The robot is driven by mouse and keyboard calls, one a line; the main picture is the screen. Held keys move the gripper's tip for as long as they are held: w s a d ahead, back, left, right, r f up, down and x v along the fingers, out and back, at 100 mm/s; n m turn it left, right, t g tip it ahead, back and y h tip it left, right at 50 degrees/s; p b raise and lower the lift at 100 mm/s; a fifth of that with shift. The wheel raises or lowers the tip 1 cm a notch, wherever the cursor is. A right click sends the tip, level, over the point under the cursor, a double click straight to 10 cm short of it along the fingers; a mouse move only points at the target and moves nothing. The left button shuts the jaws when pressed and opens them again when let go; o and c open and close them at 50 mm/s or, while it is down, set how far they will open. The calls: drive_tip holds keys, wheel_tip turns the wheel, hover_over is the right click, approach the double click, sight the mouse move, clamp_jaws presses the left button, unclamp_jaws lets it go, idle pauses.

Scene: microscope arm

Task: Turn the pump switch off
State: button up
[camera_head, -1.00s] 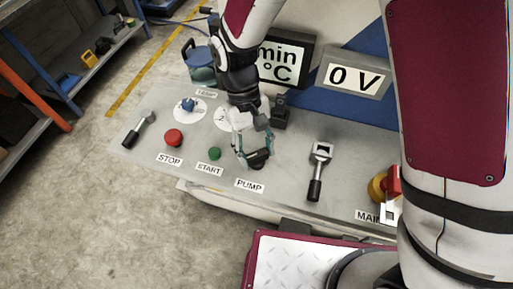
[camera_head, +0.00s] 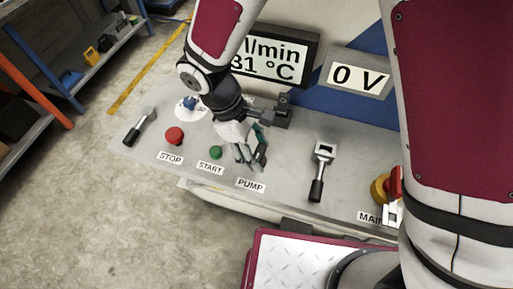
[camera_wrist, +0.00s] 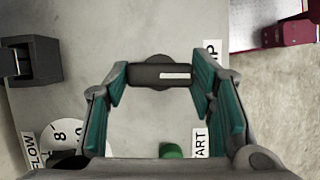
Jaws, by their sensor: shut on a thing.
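The pump switch (camera_wrist: 160,75) is a dark bar-shaped knob with a white line, on a round base, in the wrist view. Its bar lies crosswise between my teal-padded fingers. My gripper (camera_wrist: 160,82) is shut on the two ends of the bar. In the head view my gripper (camera_head: 251,153) reaches down to the panel just above the PUMP label (camera_head: 250,185), and the switch is mostly hidden by the fingers there.
On the panel are a red STOP button (camera_head: 174,136), a green START button (camera_head: 216,152), a blue knob (camera_head: 190,103) and two black-handled levers (camera_head: 317,188) (camera_head: 133,134). A red-and-yellow main switch (camera_head: 381,187) is at right. Displays (camera_head: 277,61) (camera_head: 357,76) stand behind.

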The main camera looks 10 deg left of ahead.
drive_tip(key=shift+n, duration=0.4)
drive_tip(key=o, duration=1.2)
drive_tip(key=shift+c, duration=0.2)
drive_tip(key=v, duration=1.2)
drive_tip(key=shift+s, duration=0.1)
